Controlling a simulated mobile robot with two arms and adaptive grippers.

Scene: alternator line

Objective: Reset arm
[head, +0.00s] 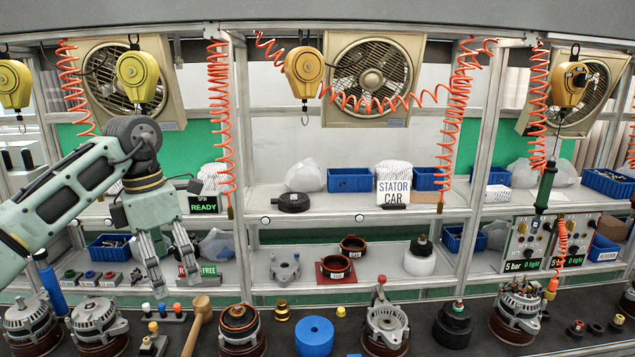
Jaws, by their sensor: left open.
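My left arm comes in from the left, and my left gripper (172,287) hangs fingers down over the front bench at the left. Its fingers are apart and nothing shows between them. Behind the fingers is a small sign ending in "FREE" (208,269), which they partly cover. My right gripper is not in the picture.
Orange coiled hoses (221,120) hang down.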

